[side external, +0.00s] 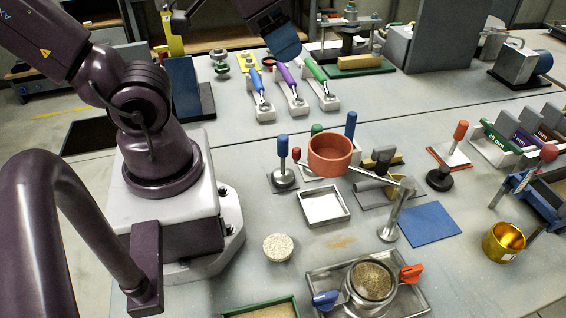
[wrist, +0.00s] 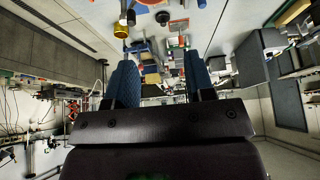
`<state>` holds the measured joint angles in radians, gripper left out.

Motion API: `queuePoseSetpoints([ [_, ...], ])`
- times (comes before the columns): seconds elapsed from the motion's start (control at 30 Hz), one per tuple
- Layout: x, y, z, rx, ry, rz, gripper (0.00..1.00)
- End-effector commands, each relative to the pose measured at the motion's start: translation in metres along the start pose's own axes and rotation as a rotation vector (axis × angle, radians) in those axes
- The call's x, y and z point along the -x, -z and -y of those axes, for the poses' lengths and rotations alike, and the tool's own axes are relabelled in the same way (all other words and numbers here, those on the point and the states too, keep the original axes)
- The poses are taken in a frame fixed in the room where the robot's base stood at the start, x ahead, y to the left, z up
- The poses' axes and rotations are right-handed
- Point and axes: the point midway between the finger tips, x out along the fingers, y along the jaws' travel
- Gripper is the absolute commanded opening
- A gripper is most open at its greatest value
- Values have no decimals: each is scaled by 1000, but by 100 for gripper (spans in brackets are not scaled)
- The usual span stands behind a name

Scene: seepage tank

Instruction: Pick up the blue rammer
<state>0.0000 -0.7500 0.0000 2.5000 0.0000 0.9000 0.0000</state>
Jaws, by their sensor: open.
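A blue-handled rammer (side external: 283,148) stands upright with a round steel foot on a small grey plate, left of the middle of the table in the side view. A second blue handle (side external: 351,124) stands farther back right, its lower part hidden behind the orange-red bowl. My gripper (side external: 284,46) is high at the top of the side view, well away from both, with a blue finger showing. In the wrist view my gripper (wrist: 161,84) has its two blue fingers apart with nothing held between them. I cannot pick out the rammer surely in the wrist view.
An orange-red bowl (side external: 331,156) is beside the rammer on an arm from a metal post (side external: 397,212). A square metal tray (side external: 323,207) lies in front. Blue, purple and green-handled tools (side external: 290,84) rest behind. A brass cup (side external: 503,242) stands at right.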

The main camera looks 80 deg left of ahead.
Motion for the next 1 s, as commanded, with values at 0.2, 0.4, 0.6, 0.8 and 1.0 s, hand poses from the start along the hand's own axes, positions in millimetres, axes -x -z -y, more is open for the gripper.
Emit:
queuePoseSetpoints([
  [0.2,0,0,0,0,0,0,49],
  [0.4,0,0,0,0,0,0,56],
  [0.6,0,0,-2,-8,-4,2,56],
  [0.8,-33,-7,-5,0,-76,162,56],
  [1.0,-95,-23,17,350,-43,414,56],
])
